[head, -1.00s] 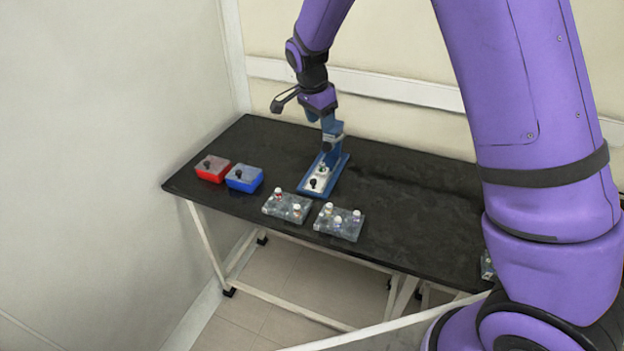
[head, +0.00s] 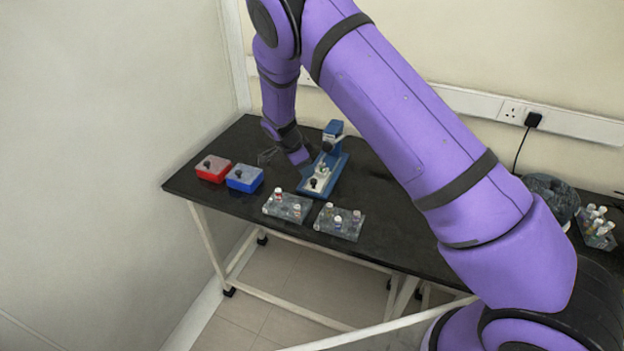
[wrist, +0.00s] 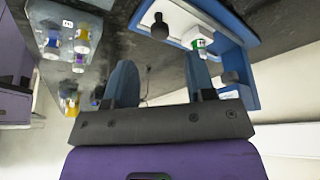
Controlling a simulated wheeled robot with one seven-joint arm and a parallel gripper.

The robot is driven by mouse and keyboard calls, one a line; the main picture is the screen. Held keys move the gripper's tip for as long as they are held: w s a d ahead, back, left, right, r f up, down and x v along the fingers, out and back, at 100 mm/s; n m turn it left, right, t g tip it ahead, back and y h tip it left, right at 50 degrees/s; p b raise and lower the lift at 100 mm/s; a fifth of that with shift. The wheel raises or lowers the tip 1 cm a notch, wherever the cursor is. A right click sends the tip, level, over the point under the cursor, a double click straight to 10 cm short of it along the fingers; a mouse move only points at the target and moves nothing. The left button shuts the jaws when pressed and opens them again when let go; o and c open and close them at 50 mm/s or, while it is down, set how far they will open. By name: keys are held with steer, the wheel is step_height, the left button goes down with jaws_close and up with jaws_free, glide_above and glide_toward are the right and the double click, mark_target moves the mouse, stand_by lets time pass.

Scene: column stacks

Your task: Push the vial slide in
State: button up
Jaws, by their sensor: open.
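The blue device (head: 334,148) stands on the table with its upright at the back and a long blue base. On the base is a pale vial slide (head: 314,189) with a black knob toward the front. In the wrist view the knob (wrist: 159,25) stands on the slide, and a vial with a white and green label (wrist: 200,42) sits beside it, near the device's upright. My gripper (wrist: 160,85) is open, with nothing between its fingers. In the head view it is low at the device's left side; its fingertips are partly hidden there, and I cannot tell whether they touch it.
Two grey racks (head: 280,208) (head: 331,228) with capped vials stand in front of the device. A red box (head: 208,174) and a blue box (head: 240,184) are to the left. A dark round object (head: 550,190) and a vial basket (head: 598,240) are far right.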

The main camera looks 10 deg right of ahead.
mark_target(321, 163)
steer(key=x, duration=0.6)
steer(key=shift+d+f, duration=0.1)
steer(key=shift+f, duration=0.2)
steer(key=shift+c, duration=0.4)
jaws_close()
steer(key=w+d, duration=0.1)
steer(key=w, duration=0.1)
steer(key=w+d, duration=0.4)
steer(key=w, duration=0.1)
steer(key=shift+w+d+r, duration=0.1)
